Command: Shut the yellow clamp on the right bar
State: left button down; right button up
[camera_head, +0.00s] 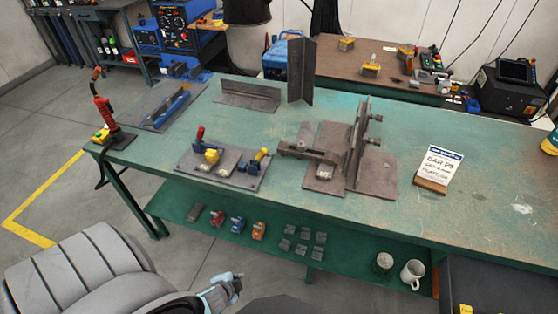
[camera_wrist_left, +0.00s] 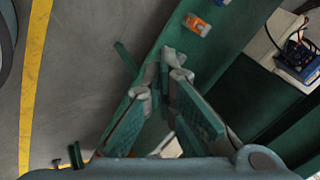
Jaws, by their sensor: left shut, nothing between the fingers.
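A dark base plate (camera_head: 222,182) lies near the front of the green bench, with two small clamp-like devices on it. The left one (camera_head: 211,156) has a yellow body and a red upright handle. The right one (camera_head: 254,164) has yellow and blue parts, its yellow piece slanting up to the right. I cannot tell which bar is meant or how far either device is closed. My left gripper (camera_head: 238,282) is low in front of the bench, well away from both. In the left wrist view its fingers (camera_wrist_left: 170,66) are shut and empty. My right gripper is not visible.
A brown steel fixture with upright plates (camera_head: 358,140) stands right of the clamps. A red-handled torch (camera_head: 104,112) stands at the left end. The lower shelf (camera_head: 178,208) holds several small clamps, blocks and two mugs. Its edge lies near my gripper. Floor at left is clear.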

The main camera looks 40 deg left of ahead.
aim_at(260, 158)
pick_arm(q)
jog(key=w+a+r+m+t+b, duration=0.3)
jog(key=w+r+m+t, duration=0.15)
jog(key=w, duration=0.65)
jog(key=w+r+m+t+b, duration=0.25)
jog(key=w+r+m, duration=0.25)
jog(key=r, duration=0.5)
jog(key=w+r+m+t+b, duration=0.1)
jog(key=w+r+m+t, duration=0.3)
jog(key=r, duration=0.6)
jog(key=shift+y, duration=0.4)
jog(key=x, duration=0.5)
jog(key=shift+w+d+f, duration=0.2)
jog(key=shift+d+f, duration=0.05)
jog(key=shift+d, duration=0.1)
jog(key=b+x, duration=0.1)
jog(key=x, duration=0.3)
jog(key=shift+w+a, duration=0.25)
jog(key=shift+s+a+r+p, duration=0.3)
jog(key=shift+s+a+r, duration=0.05)
jog(key=shift+a, duration=0.15)
jog(key=shift+s+a+r+p, duration=0.3)
jog(key=shift+a, duration=0.2)
jog(key=shift+s+a+r, duration=0.2)
jog(key=shift+s+a, duration=0.15)
jog(key=shift+a, duration=0.05)
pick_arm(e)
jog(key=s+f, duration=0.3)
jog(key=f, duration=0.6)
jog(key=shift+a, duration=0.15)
